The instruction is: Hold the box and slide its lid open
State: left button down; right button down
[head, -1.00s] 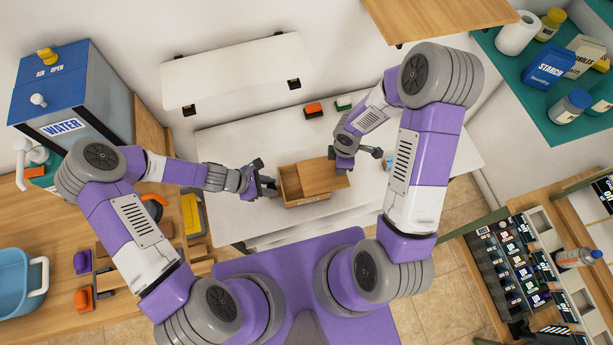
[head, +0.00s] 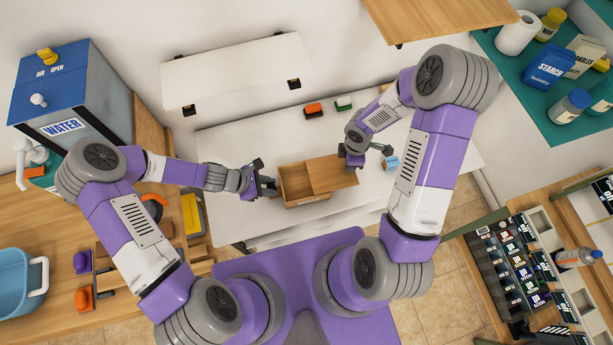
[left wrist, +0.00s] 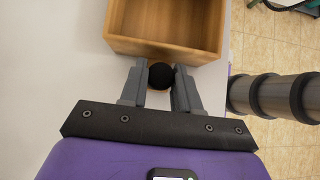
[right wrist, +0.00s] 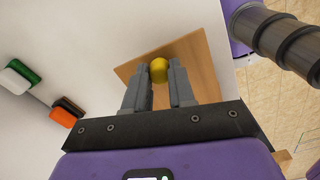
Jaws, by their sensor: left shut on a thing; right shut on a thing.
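The wooden box (head: 291,184) stands on the white table, its left part uncovered and empty inside. Its wooden lid (head: 334,173) is slid to the right and overhangs the box's right end. My left gripper (head: 270,187) is at the box's left end. In the left wrist view its fingers are shut on a black knob (left wrist: 161,76) by the box wall. My right gripper (head: 354,159) is at the lid's right end. In the right wrist view its fingers are shut on a yellow knob (right wrist: 158,70) on the lid (right wrist: 203,75). The lid's underside is hidden.
An orange-and-dark block (head: 313,110) and a green-and-white block (head: 343,104) lie behind the box. A small blue object (head: 390,162) stands right of my right gripper. The white table (head: 240,145) is clear behind the box's left side.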

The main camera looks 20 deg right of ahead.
jog(key=shift+d, duration=0.4)
jog(key=c, duration=0.9)
grip_release()
jog(key=shift+o, duration=0.2)
jog(key=shift+r, duration=0.1)
notch_tip(320, 180, up, 12)
